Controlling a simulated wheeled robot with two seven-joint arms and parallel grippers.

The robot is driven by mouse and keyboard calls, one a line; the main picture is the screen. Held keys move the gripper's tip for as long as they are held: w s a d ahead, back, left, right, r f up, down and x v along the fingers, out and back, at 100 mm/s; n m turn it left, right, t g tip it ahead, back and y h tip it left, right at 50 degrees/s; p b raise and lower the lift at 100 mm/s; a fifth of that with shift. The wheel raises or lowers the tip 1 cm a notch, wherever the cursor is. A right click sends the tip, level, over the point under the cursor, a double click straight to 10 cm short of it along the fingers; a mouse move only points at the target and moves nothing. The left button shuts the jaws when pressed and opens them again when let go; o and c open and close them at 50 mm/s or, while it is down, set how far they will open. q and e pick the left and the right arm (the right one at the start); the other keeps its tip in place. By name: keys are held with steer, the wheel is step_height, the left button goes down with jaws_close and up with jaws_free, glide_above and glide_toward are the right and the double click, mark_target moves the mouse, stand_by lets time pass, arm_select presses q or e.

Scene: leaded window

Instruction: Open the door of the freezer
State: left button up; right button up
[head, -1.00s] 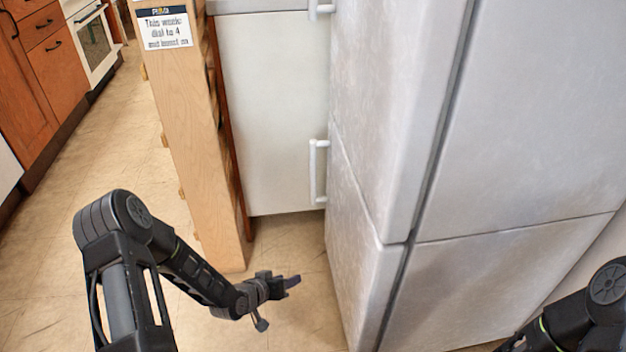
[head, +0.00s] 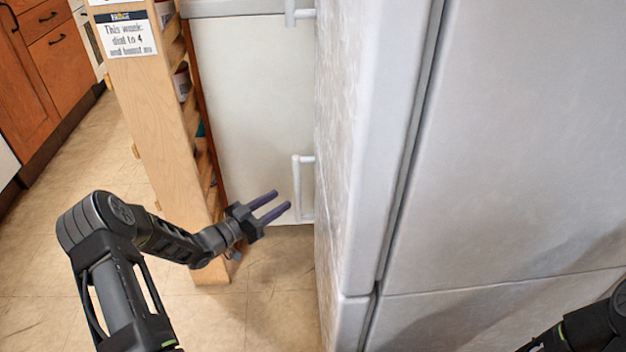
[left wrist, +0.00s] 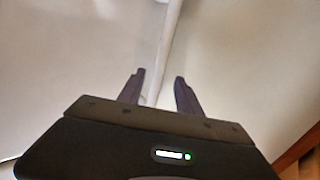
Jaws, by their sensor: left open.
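A white door front (head: 255,100) stands behind the end of a wooden rack. It has a white vertical bar handle (head: 297,190) at its lower right and a second handle above. A large pale grey two-door appliance (head: 500,150) fills the right. No label tells which is the freezer; all doors look shut. My left gripper (head: 282,200) is open and empty, its dark purple fingers just left of the lower handle. In the left wrist view, the white bar (left wrist: 168,45) runs down between the open fingers (left wrist: 160,84); I cannot tell whether they touch it. My right gripper is out of view.
The wooden rack (head: 160,130) with a paper sign (head: 131,38) stands close beside my left forearm. The grey appliance's side wall limits room to the right of the handle. Bare floor (head: 60,230) lies to the left, with brown cabinets (head: 50,60) beyond.

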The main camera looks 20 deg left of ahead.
mark_target(295, 192)
arm_select(q)
steer(key=shift+r, duration=0.1)
steer(key=shift+w+d, duration=0.1)
steer(key=shift+w, duration=0.1)
steer(key=b+x, duration=0.2)
steer(key=x, duration=0.4)
steer(key=shift+w+d, duration=0.15)
steer(key=shift+w, duration=0.05)
steer(key=shift+w+d+b, duration=0.2)
steer(key=shift+w+b, duration=0.1)
steer(key=shift+w, duration=0.25)
jaws_close()
stand_by(0.9)
